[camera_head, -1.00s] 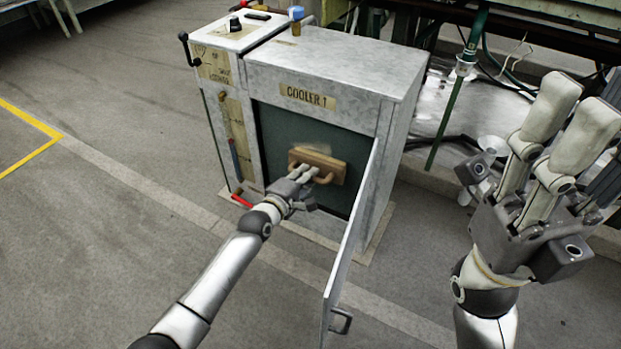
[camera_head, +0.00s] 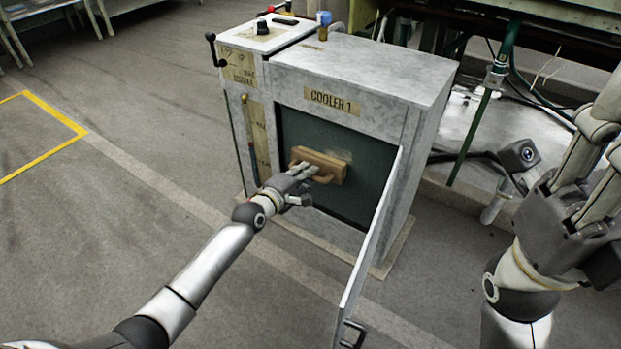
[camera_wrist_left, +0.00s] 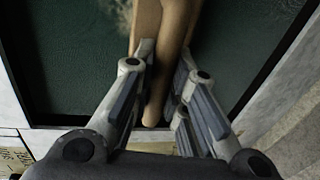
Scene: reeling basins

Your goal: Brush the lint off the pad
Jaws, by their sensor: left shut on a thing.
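The pad (camera_head: 368,178) is a dark green panel in the open front of the cooler. A pale smudge of lint (camera_head: 341,155) shows on it at the brush's upper right edge; pale fuzz (camera_wrist_left: 123,18) also shows beside the brush in the left wrist view. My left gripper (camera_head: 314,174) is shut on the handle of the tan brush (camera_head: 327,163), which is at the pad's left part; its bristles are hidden. The brush handle (camera_wrist_left: 157,90) sits between the fingers in the left wrist view. My right gripper (camera_head: 562,165) is open and empty at the right, partly cut off.
The grey cooler (camera_head: 390,75) is labelled COOLER 1. Its open door (camera_head: 372,240) sticks out towards me, right of my left arm. Green pipes (camera_head: 470,135) are behind at the right.

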